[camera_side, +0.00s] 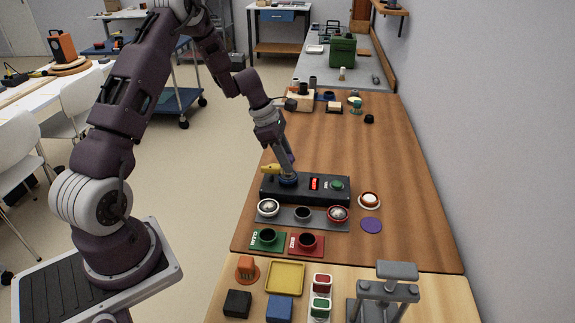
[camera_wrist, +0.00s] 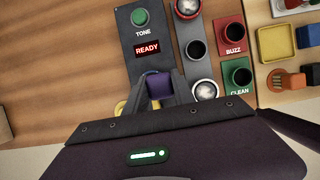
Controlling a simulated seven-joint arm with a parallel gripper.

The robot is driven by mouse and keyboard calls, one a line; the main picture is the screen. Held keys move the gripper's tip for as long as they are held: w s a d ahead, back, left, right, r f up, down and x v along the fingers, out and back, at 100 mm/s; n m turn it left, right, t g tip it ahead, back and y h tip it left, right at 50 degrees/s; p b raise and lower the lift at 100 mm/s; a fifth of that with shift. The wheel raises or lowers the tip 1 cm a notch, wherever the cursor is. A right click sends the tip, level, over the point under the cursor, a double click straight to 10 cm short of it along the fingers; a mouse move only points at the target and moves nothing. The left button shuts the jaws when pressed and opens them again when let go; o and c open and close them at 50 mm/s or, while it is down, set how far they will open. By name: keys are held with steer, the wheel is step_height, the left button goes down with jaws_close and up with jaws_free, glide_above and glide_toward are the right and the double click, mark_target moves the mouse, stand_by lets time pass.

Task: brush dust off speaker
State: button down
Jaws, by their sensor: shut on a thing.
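My gripper (camera_side: 288,176) is at the left end of the black console (camera_side: 325,190), its fingers pointing down. In the wrist view its fingers close around a purple-blue piece (camera_wrist: 159,85), which sits at or just above the console; contact is unclear. A speaker-like silver dome in a white ring (camera_side: 268,208) and one in a red ring (camera_side: 338,214) stand on a grey strip, with a dark cup (camera_side: 303,214) between them. Dust is too small to make out. An orange upright piece (camera_side: 245,266) on a round base may be a brush; I cannot tell.
The console shows a red READY display (camera_wrist: 147,50) and a green TONE button (camera_wrist: 140,17). Green CLEAN (camera_side: 267,238) and red BUZZ (camera_side: 306,241) holders stand in front. A yellow tray (camera_side: 285,278) and a grey stand (camera_side: 390,285) are nearer. The wood behind the console is mostly clear.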

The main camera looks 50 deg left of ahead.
steer(key=shift+r, duration=2.55)
